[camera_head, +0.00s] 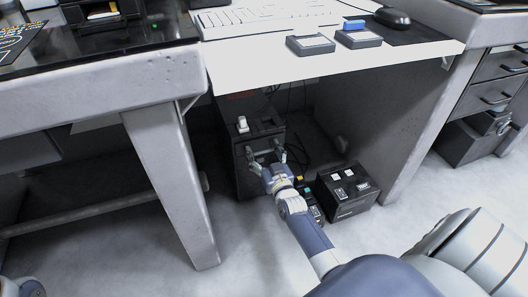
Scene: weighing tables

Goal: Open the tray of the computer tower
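The computer tower (244,177) is a dark upright box on the floor under the desk, left of the middle. My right arm reaches down from the lower right, and its gripper (266,155) is at the tower's front. The gripper's two fingers are spread apart, with nothing seen between them. I cannot tell whether the fingertips touch the tower. No opened tray is visible; the part of the front behind the gripper is hidden. A small part at the lower left edge may be my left arm; its gripper is not in view.
A white desk top (335,62) with a keyboard (265,17) overhangs the tower. A grey table leg (176,180) stands left of it and a grey side panel (385,120) right. A black box with white buttons (340,192) sits on the floor beside my arm. Cables hang behind.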

